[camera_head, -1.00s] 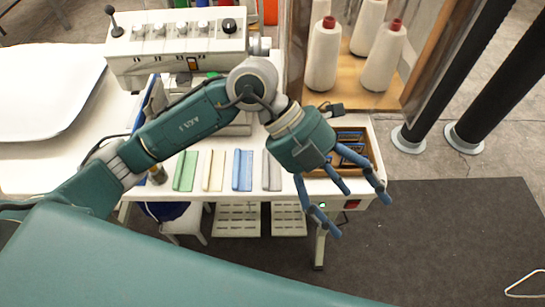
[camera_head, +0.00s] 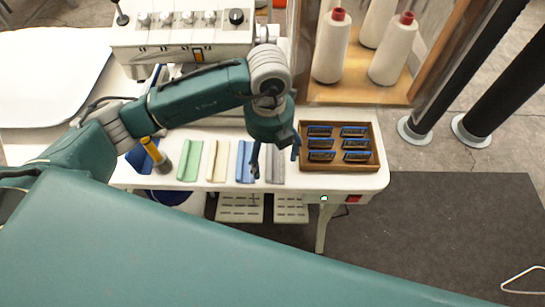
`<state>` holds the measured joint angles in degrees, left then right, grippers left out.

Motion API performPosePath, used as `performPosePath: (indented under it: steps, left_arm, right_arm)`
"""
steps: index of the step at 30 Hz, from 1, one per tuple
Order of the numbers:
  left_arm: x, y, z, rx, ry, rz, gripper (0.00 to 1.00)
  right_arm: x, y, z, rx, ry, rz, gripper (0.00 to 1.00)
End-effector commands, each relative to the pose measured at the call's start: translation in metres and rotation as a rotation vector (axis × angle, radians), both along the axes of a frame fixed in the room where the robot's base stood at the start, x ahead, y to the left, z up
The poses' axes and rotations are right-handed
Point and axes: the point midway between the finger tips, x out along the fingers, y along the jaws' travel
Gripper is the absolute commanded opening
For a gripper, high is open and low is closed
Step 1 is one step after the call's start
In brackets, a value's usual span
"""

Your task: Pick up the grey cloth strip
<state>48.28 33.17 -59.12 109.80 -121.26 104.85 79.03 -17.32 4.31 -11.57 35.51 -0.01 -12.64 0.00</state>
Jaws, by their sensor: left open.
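The grey cloth strip (camera_head: 276,169) lies on the white table, the rightmost in a row of strips. My left gripper (camera_head: 272,162) points down over it with its fingers apart and nothing between them. The fingers and palm hide the upper part of the strip. I cannot tell whether the fingertips touch the strip or the table. My right gripper is out of view.
Blue (camera_head: 245,164), cream (camera_head: 217,160) and green (camera_head: 189,161) strips lie left of the grey one. A wooden tray (camera_head: 375,133) of blue-cased items stands close on the right. A sewing machine (camera_head: 180,32) stands behind. The table's front edge (camera_head: 330,187) is near.

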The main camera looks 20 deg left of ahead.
Motion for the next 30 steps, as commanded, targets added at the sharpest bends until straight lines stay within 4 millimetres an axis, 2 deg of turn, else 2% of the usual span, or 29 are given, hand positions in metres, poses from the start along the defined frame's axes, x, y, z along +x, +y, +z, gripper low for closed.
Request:
performPosePath:
  steps: [1, 2, 7, 15, 26, 27, 30]
  left_arm:
    - [0.001, -0.001, -0.003, 0.000, 0.006, 0.002, 0.80]
    - [0.001, -0.001, -0.008, 0.001, 0.007, 0.002, 0.80]
    - [0.003, -0.002, -0.031, -0.001, 0.003, 0.001, 0.80]
    - [0.003, -0.002, -0.035, -0.001, 0.001, -0.001, 0.80]
    - [0.003, -0.002, -0.035, -0.002, 0.002, -0.001, 0.09]
    - [0.003, -0.002, -0.035, -0.002, 0.002, -0.001, 0.04]
    - [0.003, -0.002, -0.035, -0.001, 0.002, -0.001, 0.04]
  right_arm:
    - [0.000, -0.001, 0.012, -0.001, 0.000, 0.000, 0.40]
    - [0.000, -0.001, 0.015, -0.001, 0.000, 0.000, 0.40]
    - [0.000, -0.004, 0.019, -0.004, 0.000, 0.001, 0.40]
    - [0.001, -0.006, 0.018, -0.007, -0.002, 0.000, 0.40]
    - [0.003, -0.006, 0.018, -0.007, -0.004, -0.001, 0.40]
    - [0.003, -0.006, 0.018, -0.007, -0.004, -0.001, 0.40]
    - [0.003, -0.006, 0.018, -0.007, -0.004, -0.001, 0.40]
